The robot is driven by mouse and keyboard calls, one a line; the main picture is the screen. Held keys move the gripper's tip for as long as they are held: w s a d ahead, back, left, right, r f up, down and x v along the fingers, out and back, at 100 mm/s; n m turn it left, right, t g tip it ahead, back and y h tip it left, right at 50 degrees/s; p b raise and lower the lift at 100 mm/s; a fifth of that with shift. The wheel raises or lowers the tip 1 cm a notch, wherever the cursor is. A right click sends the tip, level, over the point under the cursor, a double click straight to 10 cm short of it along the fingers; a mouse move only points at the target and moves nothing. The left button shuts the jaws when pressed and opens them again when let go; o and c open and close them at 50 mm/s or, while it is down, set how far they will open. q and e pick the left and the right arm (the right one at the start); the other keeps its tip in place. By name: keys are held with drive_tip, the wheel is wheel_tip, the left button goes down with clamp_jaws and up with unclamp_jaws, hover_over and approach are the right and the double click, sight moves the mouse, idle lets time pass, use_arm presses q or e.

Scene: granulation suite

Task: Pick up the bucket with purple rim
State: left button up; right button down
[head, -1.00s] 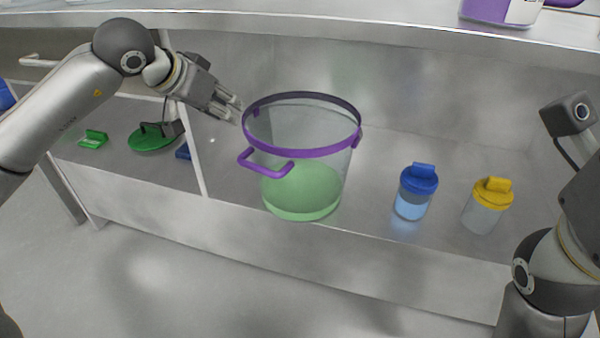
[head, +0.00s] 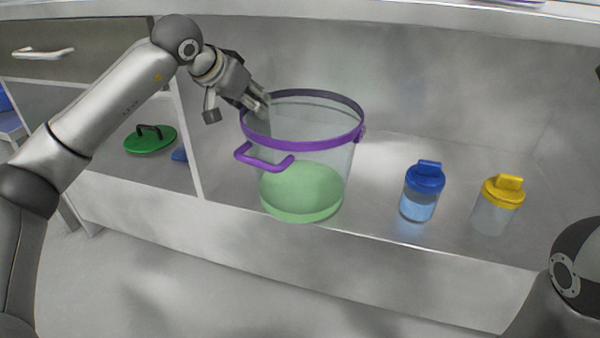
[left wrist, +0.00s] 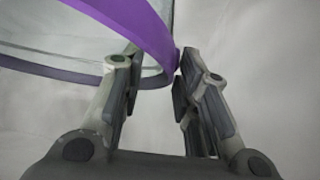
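The bucket with purple rim (head: 302,145) is clear, with green contents low in it and a purple handle at its front left. It stands upright on the grey shelf. My left gripper (head: 262,101) is at the rim's back left. In the left wrist view, its two fingers (left wrist: 160,65) are apart, and the purple rim (left wrist: 140,30) and clear wall pass at the fingertips. One finger overlaps the bucket in that view, the other is beside it; I cannot tell whether they touch. My right gripper is out of view; only part of my right arm shows at lower right.
A blue-lidded jar (head: 421,190) and a yellow-lidded jar (head: 498,205) stand right of the bucket. A green lid (head: 150,139) lies beyond the white divider (head: 187,140) on the left. The upper shelf edge (head: 400,20) runs above. Shelf surface between bucket and jars is clear.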

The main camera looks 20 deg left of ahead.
use_arm(q)
clamp_jaws()
idle(0.5)
drive_tip(key=shift+r, duration=0.2)
